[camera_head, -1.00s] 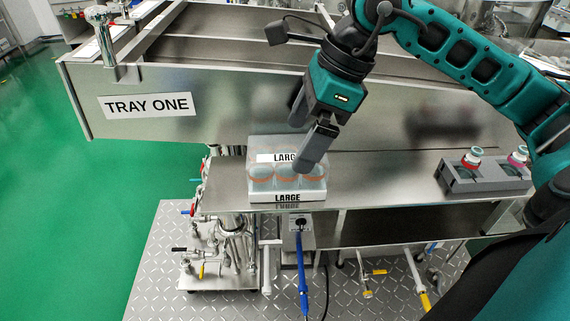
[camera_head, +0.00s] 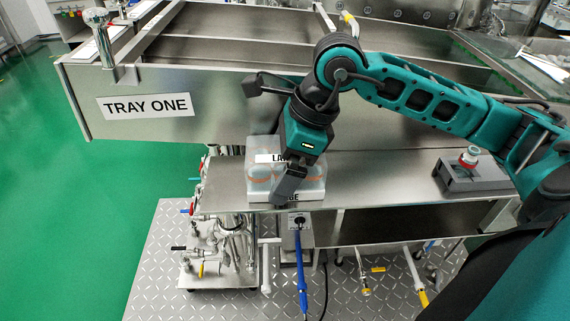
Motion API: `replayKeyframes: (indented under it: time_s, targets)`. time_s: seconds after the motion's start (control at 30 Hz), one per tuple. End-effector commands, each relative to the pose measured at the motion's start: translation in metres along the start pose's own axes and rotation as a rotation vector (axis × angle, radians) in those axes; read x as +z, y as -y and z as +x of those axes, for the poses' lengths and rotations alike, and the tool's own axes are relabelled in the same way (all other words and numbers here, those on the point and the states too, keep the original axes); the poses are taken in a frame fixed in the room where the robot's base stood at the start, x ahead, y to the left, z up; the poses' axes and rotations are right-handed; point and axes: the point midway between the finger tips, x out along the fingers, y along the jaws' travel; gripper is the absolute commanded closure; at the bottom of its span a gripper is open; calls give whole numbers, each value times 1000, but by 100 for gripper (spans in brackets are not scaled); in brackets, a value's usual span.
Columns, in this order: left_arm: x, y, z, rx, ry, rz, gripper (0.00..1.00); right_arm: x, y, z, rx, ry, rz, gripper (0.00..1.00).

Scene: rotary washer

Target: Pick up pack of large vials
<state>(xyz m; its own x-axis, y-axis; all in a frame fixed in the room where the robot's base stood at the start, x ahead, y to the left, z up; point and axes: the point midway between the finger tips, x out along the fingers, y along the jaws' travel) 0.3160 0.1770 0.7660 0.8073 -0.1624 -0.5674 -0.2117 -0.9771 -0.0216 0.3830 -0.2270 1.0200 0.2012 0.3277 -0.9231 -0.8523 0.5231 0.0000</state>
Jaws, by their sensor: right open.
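The pack of large vials (camera_head: 261,181) is a clear wrapped block with orange-capped vials and a "LARGE" label, partly covered by my gripper. It stands at the left end of the steel shelf in front of the tray labelled "TRAY ONE". My right gripper (camera_head: 286,190) points down at the right front part of the pack, overlapping it in the picture. It is open. I cannot tell whether its fingers touch the pack, and one finger is hidden. My left gripper is not in view.
A grey holder (camera_head: 479,176) with a small red-capped vial (camera_head: 470,156) stands at the right end of the shelf (camera_head: 385,172). The big steel tray (camera_head: 215,118) rises behind the shelf. The shelf between pack and holder is clear.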

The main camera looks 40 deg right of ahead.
Motion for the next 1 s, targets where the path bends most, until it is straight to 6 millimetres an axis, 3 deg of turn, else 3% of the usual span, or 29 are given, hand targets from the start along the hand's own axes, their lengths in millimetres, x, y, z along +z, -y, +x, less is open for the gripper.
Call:
replayKeyframes:
  time_s: [0.37,0.87,1.0]
  targets:
    - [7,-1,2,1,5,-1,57,-1,0,3,0,0,0,0]
    - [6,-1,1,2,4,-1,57,-1,0,2,0,0,0,48]
    - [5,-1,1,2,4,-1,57,-1,0,1,-1,1,0,48]
